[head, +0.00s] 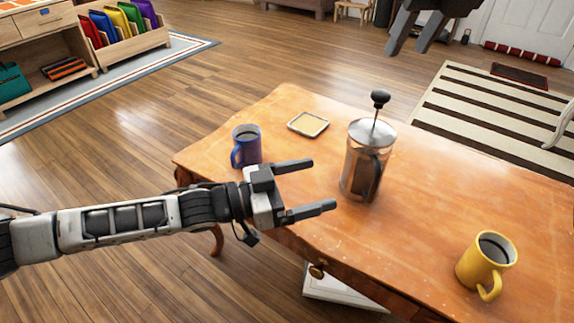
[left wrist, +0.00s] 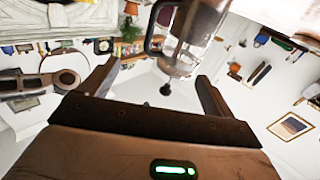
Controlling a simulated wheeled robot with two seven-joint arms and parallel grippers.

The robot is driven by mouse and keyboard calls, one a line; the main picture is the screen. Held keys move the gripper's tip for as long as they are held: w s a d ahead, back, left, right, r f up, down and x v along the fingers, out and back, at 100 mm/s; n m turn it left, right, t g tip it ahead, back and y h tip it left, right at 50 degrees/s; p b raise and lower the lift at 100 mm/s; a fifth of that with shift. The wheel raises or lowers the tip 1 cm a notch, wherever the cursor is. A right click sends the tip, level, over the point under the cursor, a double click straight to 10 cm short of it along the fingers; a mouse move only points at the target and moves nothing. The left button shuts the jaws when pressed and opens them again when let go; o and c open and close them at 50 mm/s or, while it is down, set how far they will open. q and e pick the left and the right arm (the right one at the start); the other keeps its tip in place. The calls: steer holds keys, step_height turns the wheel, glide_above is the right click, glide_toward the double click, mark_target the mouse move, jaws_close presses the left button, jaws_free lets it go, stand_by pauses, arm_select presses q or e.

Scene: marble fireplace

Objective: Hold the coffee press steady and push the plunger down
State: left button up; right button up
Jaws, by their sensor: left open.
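The coffee press (head: 366,165) stands upright on the wooden table. It has a glass body, a metal lid and a dark handle facing the front right. The plunger's black knob (head: 380,97) sits on a thin rod, raised above the lid. My left gripper (head: 322,185) is open just left of the press, its fingers pointing at it with a gap between. In the left wrist view the press (left wrist: 188,35) appears upside down, beyond the open fingers, with its knob (left wrist: 165,88) low. My right gripper (head: 408,48) hangs at the top, fingers apart and empty, above and beyond the knob in the picture.
A blue mug (head: 246,147) stands behind my left gripper. A small square tray (head: 308,124) lies near the far edge. A yellow mug (head: 486,262) is at the front right. The wooden table (head: 440,200) is bare between the press and the yellow mug.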

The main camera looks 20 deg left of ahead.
mark_target(364, 151)
arm_select(q)
steer(key=w+a, duration=0.3)
steer(key=a, duration=0.1)
steer(key=x, duration=1.5)
steer(key=shift+w, duration=0.2)
